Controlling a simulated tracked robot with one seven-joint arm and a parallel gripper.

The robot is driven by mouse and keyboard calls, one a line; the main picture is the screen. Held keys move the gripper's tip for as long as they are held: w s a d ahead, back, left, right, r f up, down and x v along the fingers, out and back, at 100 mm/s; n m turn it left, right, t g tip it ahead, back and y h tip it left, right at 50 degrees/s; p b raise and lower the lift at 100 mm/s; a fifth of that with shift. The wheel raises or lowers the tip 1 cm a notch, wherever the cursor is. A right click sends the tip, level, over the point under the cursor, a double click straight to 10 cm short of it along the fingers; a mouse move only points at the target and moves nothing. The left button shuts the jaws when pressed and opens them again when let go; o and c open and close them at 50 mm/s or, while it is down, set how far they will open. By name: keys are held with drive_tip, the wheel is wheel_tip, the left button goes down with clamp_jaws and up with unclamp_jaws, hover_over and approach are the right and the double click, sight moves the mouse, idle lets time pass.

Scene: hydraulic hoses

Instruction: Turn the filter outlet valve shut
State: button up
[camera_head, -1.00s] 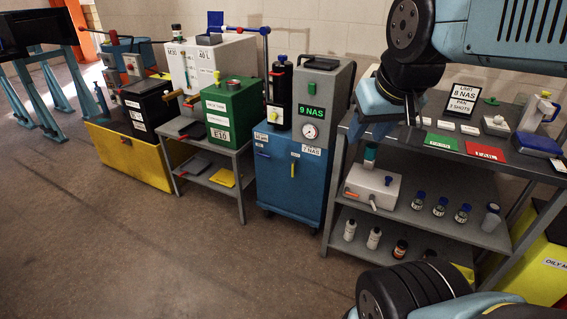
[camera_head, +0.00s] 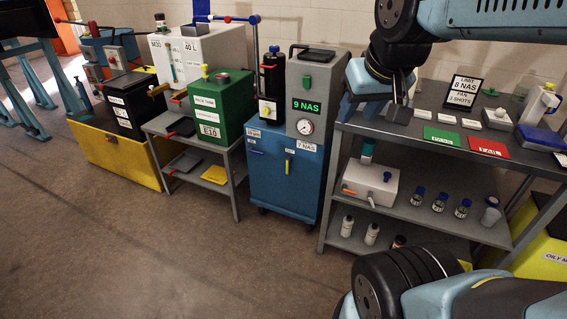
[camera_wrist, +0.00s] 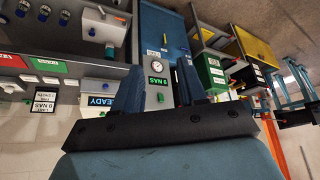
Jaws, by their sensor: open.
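The blue filter cart (camera_head: 304,188) stands in the middle, with a grey panel and a green "9 NAS" display (camera_head: 306,105). Its front has a yellow handle (camera_head: 287,168), upright, and a small blue handle (camera_head: 256,152), roughly level. I cannot read the small labels, so I cannot tell which is the outlet valve. My gripper (camera_head: 372,106) points down at the right of the cart, by the shelf's top left corner, apart from both handles. In the wrist view my gripper (camera_wrist: 156,88) is open and empty, with the display and gauge (camera_wrist: 157,66) beyond its fingers.
A grey shelf (camera_head: 430,136) with bottles, a white box (camera_head: 370,184) and sign cards stands close right of the cart. A green tank (camera_head: 222,105) on a grey stand is at its left. The brown floor in front is clear. My lower arm link fills the bottom right.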

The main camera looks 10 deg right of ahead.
drive_tip(key=w+t, duration=0.2)
drive_tip(key=w, duration=1.3)
drive_tip(key=w+f+t, duration=0.1)
drive_tip(key=w+f, duration=0.5)
drive_tip(key=w, duration=0.4)
drive_tip(key=w+f+n+t, duration=0.1)
drive_tip(key=w+f+t, duration=0.1)
drive_tip(key=w+f, duration=0.65)
drive_tip(key=w+f+t, duration=0.1)
drive_tip(key=w+f, duration=0.2)
drive_tip(key=w, duration=1)
drive_tip(key=w+f+t, duration=0.2)
drive_tip(key=w+f, duration=0.2)
drive_tip(key=f, duration=0.7)
drive_tip(key=w+f+t, duration=0.1)
drive_tip(key=w+f, duration=0.3)
drive_tip(key=f, duration=0.6)
drive_tip(key=s+f+m+t, duration=0.15)
drive_tip(key=s+f, duration=0.25)
drive_tip(key=f, duration=0.8)
drive_tip(key=s+f+t, duration=0.2)
drive_tip(key=s+f, duration=0.1)
drive_tip(key=f, duration=0.8)
drive_tip(key=w, duration=1.3)
drive_tip(key=shift+d+f+h, duration=0.2)
drive_tip(key=shift+d+h, duration=0.1)
drive_tip(key=shift+d, duration=0.1)
drive_tip(key=shift+w, duration=0.1)
